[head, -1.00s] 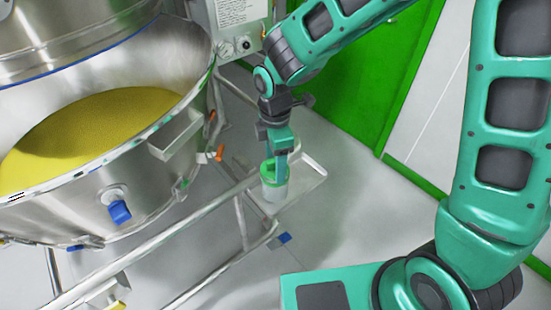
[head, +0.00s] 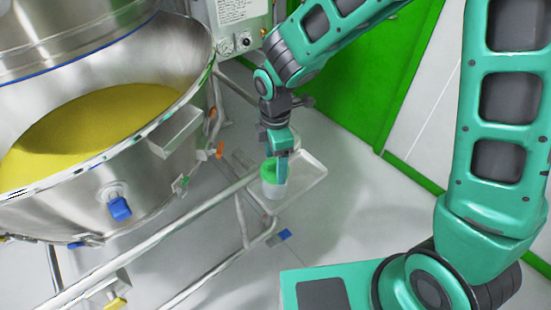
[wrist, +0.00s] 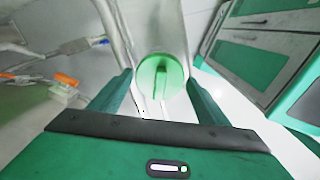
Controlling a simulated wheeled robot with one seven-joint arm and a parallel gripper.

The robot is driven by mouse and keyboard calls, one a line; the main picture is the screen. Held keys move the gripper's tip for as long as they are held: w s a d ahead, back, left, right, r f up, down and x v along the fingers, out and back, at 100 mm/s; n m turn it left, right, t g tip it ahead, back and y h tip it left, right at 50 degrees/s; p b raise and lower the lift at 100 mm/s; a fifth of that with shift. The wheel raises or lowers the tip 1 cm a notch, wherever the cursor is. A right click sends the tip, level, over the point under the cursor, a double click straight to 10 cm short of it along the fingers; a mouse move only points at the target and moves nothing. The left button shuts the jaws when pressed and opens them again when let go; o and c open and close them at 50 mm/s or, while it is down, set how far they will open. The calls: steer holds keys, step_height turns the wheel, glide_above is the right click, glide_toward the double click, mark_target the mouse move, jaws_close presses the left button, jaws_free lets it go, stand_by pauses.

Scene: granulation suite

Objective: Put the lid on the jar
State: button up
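The jar (head: 273,191) is a small pale, translucent container standing upright on the left part of a small metal tray. The green lid (head: 268,171) is at the top of the jar; whether it is fully seated cannot be told. In the wrist view the lid (wrist: 150,76) is a round green disc with a raised grip bar across its middle. My gripper (head: 281,157) is directly above the lid, pointing down. In the wrist view its two fingers are spread apart, one on each side of the lid's bar, with gaps visible. The jar is hidden below the lid there.
The metal tray (head: 312,172) has bare room right of the jar. A steel rail (head: 160,226) runs beside it. A large steel vessel (head: 70,205) with yellow granules (head: 85,125) stands at left. A green panel (head: 365,95) is behind my arm.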

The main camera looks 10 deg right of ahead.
mark_target(275, 161)
steer(key=shift+o, duration=1)
step_height(275, 161, up, 11)
steer(key=shift+f, duration=0.1)
steer(key=s+d+r+m+h, duration=0.15)
steer(key=d+m, duration=0.45)
steer(key=d, duration=0.6)
steer(key=s+d+r+m+y, duration=0.1)
steer(key=s+d+r+m, duration=0.2)
steer(key=d+m, duration=0.6)
steer(key=s+d+m, duration=1.1)
steer(key=s+d, duration=0.3)
steer(key=s, duration=0.2)
steer(key=shift+d+f+m, duration=0.2)
steer(key=shift+f+m, duration=0.05)
steer(key=shift+m, duration=0.15)
steer(key=shift+s, duration=0.1)
